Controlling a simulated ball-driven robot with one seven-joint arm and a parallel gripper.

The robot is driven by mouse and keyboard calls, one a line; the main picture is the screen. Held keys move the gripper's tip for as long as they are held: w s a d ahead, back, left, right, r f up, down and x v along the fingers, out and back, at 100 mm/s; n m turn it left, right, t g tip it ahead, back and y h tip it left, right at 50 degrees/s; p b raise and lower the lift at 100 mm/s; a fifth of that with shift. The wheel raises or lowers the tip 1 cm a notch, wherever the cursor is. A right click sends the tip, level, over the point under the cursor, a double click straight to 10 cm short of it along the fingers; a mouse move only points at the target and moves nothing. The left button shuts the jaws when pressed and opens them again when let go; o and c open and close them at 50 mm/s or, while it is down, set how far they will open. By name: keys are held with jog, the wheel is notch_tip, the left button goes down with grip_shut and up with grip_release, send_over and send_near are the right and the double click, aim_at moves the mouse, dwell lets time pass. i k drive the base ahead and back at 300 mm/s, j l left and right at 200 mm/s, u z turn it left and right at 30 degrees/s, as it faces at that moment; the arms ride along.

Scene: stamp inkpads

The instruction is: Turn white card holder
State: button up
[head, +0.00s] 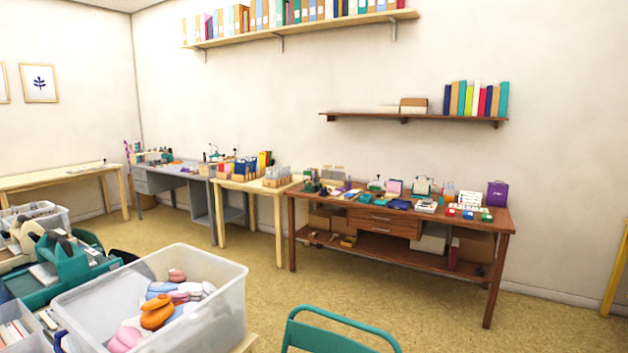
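A small white rack-like item (469,197) stands on the right part of the dark wooden desk (499,223) across the room. It may be the white card holder, but it is too small to tell for sure. A low white item (426,206) lies to its left on the same desk. Small coloured pads (468,213) lie in front of the rack-like item, and a purple box (497,194) stands to its right. My gripper is not in view.
A clear plastic tub (222,325) with coloured rounded items stands close at the lower left. A teal chair (335,331) is at the bottom middle. Open floor (430,312) lies before the desk. A pale table (257,186) and grey desk (178,170) stand further left.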

aim_at(378, 184)
jog(key=u, duration=1.9)
jog(key=l+z, duration=0.2)
jog(key=z, duration=0.3)
jog(key=i+l+z, duration=0.1)
jog(key=l+z, duration=0.25)
jog(key=i+l+z, duration=0.2)
jog(key=l+z, duration=0.15)
jog(key=l, duration=0.15)
jog(key=i+l+z, duration=0.2)
jog(key=l+z, duration=0.15)
jog(key=i+l+z, duration=0.2)
jog(key=l+z, duration=0.2)
jog(key=i+l+z, duration=0.45)
jog(key=i+z, duration=0.15)
jog(key=i, duration=0.25)
jog(key=i+l+z, duration=0.1)
jog(key=i+z, duration=0.25)
jog(key=i+u, duration=0.25)
jog(key=i, duration=0.2)
jog(key=i+u, duration=0.25)
jog(key=i, duration=0.2)
jog(key=i+l+u, duration=0.1)
jog(key=i+u, duration=0.15)
jog(key=i, duration=0.25)
jog(key=i+l+u, duration=0.25)
jog(key=i, duration=0.15)
